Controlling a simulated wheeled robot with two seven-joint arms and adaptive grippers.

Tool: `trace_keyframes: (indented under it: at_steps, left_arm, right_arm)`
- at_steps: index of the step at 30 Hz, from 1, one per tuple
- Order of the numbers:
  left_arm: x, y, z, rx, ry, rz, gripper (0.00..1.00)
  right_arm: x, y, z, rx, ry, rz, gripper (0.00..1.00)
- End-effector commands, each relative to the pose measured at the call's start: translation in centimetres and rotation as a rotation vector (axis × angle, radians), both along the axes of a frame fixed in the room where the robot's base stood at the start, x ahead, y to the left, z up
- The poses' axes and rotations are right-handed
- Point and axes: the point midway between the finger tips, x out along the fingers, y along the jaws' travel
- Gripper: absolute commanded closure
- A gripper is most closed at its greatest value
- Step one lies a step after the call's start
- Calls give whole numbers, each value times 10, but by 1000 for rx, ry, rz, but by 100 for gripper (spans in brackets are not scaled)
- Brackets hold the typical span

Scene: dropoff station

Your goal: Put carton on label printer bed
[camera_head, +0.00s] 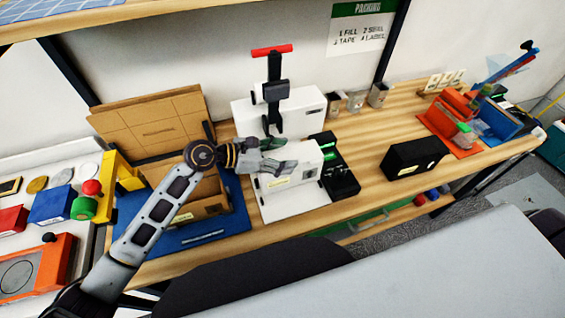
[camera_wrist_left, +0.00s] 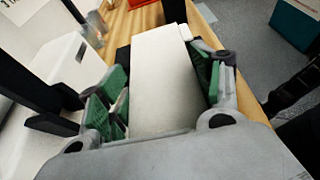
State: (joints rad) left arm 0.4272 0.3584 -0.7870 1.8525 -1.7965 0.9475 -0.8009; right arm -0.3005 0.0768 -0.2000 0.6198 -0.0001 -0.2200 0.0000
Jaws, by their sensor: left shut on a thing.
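A white carton (camera_head: 304,166) with a small pale label is at the middle of the bench, over the white label printer bed (camera_head: 295,207). My left gripper (camera_head: 278,156) is at its upper left side, shut on it. In the left wrist view the carton (camera_wrist_left: 167,80) lies between the green-padded fingers of the left gripper (camera_wrist_left: 165,95). I cannot tell whether the carton's underside touches the bed. The white printer body (camera_head: 307,112), with a black upright and a red handle, stands behind. My right gripper is not in view.
A black tray unit (camera_head: 338,170) stands close right of the carton, with a black box (camera_head: 414,157) farther right. An open cardboard box (camera_head: 200,198) sits on a blue mat (camera_head: 225,228) at left. Metal cups (camera_head: 355,101) line the back. Bare wood shows between the black units.

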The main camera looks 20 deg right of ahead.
Motion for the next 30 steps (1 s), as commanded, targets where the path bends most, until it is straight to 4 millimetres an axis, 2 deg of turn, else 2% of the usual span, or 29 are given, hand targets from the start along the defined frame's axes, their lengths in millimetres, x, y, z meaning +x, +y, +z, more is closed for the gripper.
trace_keyframes:
  at_steps: [11, 21, 30]
  left_arm:
    - [0, 0, -2, -1, 0, 0, 75]
    - [0, 0, -33, 0, 2, 1, 75]
    - [0, 0, -38, -1, -1, 0, 75]
  right_arm:
    - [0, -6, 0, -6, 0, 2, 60]
    - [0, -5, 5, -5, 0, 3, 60]
    - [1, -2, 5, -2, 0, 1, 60]
